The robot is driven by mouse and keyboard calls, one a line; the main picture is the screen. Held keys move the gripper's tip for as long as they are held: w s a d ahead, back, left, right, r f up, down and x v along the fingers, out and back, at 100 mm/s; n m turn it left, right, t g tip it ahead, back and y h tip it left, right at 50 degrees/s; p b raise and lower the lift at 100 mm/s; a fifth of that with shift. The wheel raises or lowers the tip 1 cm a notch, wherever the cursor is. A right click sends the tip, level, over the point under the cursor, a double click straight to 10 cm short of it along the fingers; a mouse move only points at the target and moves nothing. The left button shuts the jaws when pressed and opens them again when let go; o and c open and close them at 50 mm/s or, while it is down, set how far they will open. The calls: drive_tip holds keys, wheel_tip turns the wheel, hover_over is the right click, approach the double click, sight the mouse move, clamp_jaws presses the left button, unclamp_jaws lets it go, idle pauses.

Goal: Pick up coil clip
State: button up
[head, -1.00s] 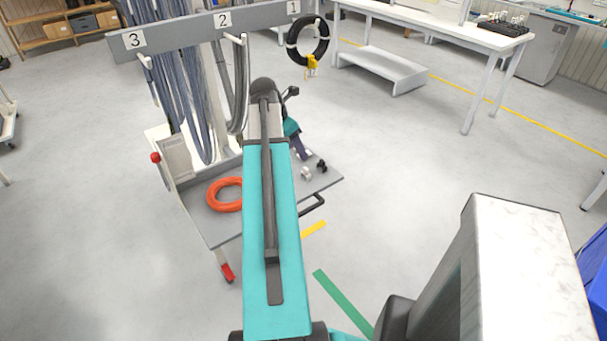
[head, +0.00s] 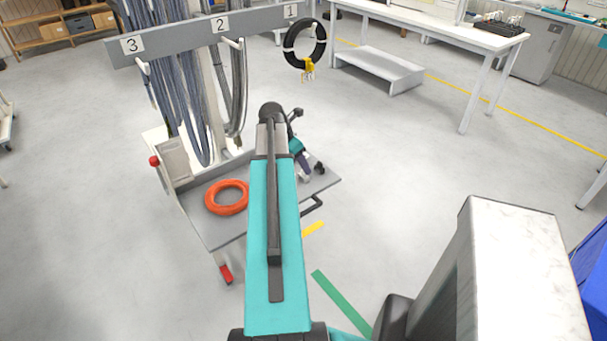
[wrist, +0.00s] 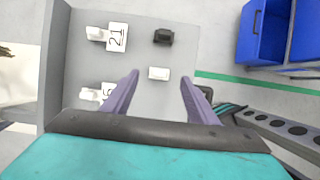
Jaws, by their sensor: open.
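My gripper (wrist: 160,77) is open, with two purple-grey fingers pointing down at the grey cart shelf (wrist: 75,55). In the wrist view a small white block (wrist: 159,73) shows between the fingertips, with a gap on each side. A small black clip-like piece (wrist: 163,37) lies just beyond it. Which of these is the coil clip I cannot tell for sure. A yellow clip (head: 308,70) hangs on a black coil (head: 304,43) under label 1. In the head view my arm hides the white block.
Two white pieces with number tags (wrist: 108,36) (wrist: 98,94) are on the shelf's left side. An orange coil (head: 226,198) lies on the shelf. Grey cables (head: 180,100) hang from the labelled rail (head: 175,42). Blue bins (wrist: 264,32) stand right of the cart.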

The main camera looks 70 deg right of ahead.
sight(304, 175)
drive_tip(key=shift+s+d+f, duration=0.1)
drive_tip(key=shift+d+f, duration=0.05)
drive_tip(key=shift+f, duration=0.3)
drive_tip(key=shift+f, duration=0.15)
drive_tip(key=shift+p+x, duration=1.1)
drive_tip(key=shift+x, duration=1.4)
drive_tip(key=shift+s+d, duration=0.1)
drive_tip(key=shift+d, duration=0.05)
drive_tip(key=c, duration=1.1)
